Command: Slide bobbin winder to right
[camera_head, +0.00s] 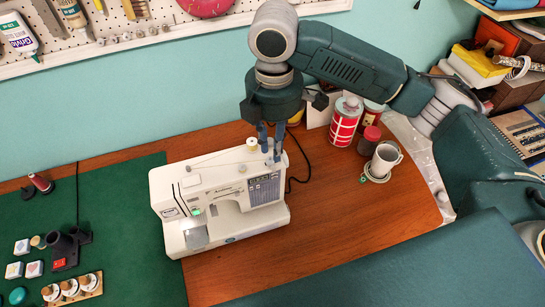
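A white sewing machine (190,192) stands on the wooden table, with a grey panel (262,190) at its right end. A pale spool-like part (253,144) sits on its top, toward the back. My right gripper (271,150) comes down from above, with its blue fingers pointing down at the right end of the machine's top. The fingertips are at or very close to the small parts there, where the bobbin winder would be. The fingers hide the winder, and I cannot tell whether they touch it. My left gripper is not in view.
A green mat (120,215) with small items lies on the left. Bare wood (330,225) is clear at front right.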

